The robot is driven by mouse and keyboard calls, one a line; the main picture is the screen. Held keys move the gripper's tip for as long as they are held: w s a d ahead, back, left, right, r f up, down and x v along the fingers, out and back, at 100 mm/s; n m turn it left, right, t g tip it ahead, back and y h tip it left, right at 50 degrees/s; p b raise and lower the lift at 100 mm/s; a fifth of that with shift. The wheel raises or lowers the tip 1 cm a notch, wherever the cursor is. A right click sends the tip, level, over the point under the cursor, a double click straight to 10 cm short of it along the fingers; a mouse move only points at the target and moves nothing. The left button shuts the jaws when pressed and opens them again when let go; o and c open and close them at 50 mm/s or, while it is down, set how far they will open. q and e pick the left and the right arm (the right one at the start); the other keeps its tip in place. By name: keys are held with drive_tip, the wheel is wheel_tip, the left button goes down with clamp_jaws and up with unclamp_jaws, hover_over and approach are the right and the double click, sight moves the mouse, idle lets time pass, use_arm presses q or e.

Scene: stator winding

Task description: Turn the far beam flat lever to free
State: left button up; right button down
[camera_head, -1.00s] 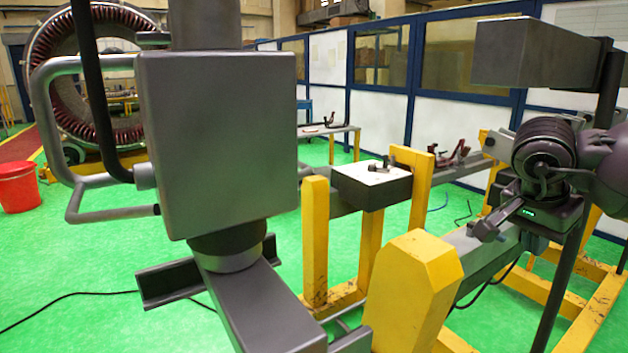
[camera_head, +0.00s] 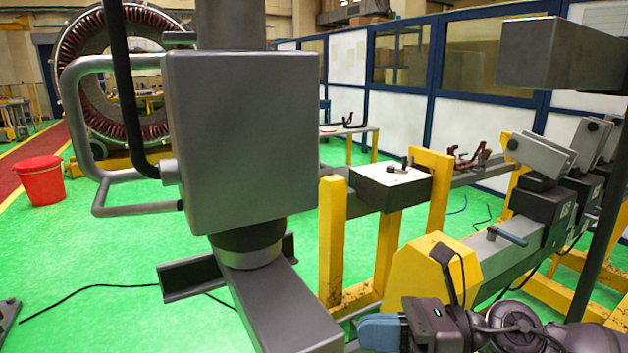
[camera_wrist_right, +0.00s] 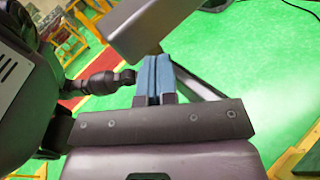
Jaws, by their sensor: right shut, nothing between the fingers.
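A small flat lever (camera_head: 507,236) with a grey-blue handle sits on top of the grey beam (camera_head: 488,256) at the right in the head view. Its handle points to the right and slightly down in the picture. I cannot tell for certain that this is the lever of the task. My right gripper (camera_head: 380,332) is at the bottom of the head view, apart from this lever. In the right wrist view its blue fingers (camera_wrist_right: 154,78) are together and empty. My left gripper is not in view.
A yellow post (camera_head: 435,268) stands just beyond my right gripper. A large grey box (camera_head: 243,140) on a stand blocks the middle left. Another grey block (camera_head: 560,54) hangs at the upper right. A white-topped box (camera_head: 392,190) stands farther back. Green floor is open at left.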

drive_tip(key=w+d+f+n+t+h, duration=0.1)
drive_tip(key=d+f+n+t+h, duration=0.65)
drive_tip(key=n, duration=0.95)
drive_tip(key=d+f+n+t+h, duration=0.4)
drive_tip(key=d+n+t+h, duration=0.5)
drive_tip(key=n, duration=0.8)
drive_tip(key=s+d+f+m+g+h, duration=0.1)
drive_tip(key=s+d+f+m+g, duration=0.1)
drive_tip(key=s+f+m+g, duration=0.7)
drive_tip(key=s+d+f+m+g+h, duration=0.1)
drive_tip(key=s+f+m+g, duration=0.1)
drive_tip(key=s+f+g, duration=0.8)
drive_tip(key=w+f+t, duration=0.4)
drive_tip(key=f+t, duration=0.2)
drive_tip(key=t, duration=0.6)
drive_tip(key=shift+w+f+y, duration=0.2)
drive_tip(key=shift+w+y, duration=0.15)
drive_tip(key=shift+w, duration=0.05)
drive_tip(key=shift+d, duration=0.1)
drive_tip(key=shift+d, duration=0.1)
